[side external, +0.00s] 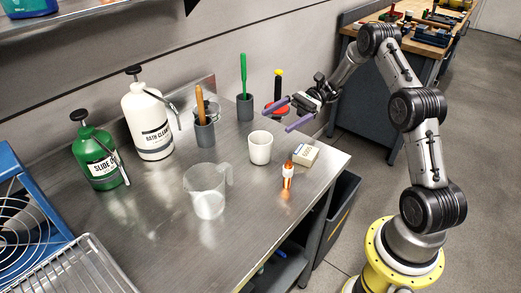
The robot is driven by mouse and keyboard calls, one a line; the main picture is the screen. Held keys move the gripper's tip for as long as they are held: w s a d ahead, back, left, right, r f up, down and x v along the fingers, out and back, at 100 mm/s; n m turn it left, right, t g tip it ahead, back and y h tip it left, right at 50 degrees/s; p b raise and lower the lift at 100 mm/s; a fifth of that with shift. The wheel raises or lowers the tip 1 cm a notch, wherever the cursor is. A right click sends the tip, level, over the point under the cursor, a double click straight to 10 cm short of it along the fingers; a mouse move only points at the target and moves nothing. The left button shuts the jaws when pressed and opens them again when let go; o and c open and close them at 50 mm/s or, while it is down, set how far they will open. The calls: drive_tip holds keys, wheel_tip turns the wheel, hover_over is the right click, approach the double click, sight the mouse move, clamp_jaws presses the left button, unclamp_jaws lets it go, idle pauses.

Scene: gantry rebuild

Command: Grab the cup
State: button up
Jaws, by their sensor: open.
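A white cup (260,148) stands upright on the metal table (150,225), right of its middle. A clear measuring cup with a handle (207,192) stands in front and to the left of it. My gripper (277,116) reaches in from the right, above the table's back right part. Its two purple fingers are spread apart and empty. In the picture they lie above and to the right of the white cup, apart from it.
A small box (305,155) and an orange bottle (288,175) stand close to the white cup. Grey holders (205,135) with coloured handles stand behind. A green bottle (95,155) and a white bottle (148,120) are at left. A wire rack (75,268) lies front left.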

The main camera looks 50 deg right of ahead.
drive_tip(key=m+t, duration=0.1)
drive_tip(key=m, duration=0.1)
approach(251, 145)
drive_tip(key=x, duration=0.4)
drive_tip(key=shift+s+a+f, duration=0.1)
drive_tip(key=shift+a+f, duration=0.05)
drive_tip(key=shift+a, duration=0.1)
drive_tip(key=shift+w+x, duration=0.2)
drive_tip(key=shift+x, duration=2.5)
drive_tip(key=shift+d, duration=0.1)
drive_tip(key=shift+c, duration=0.2)
drive_tip(key=c, duration=1.2)
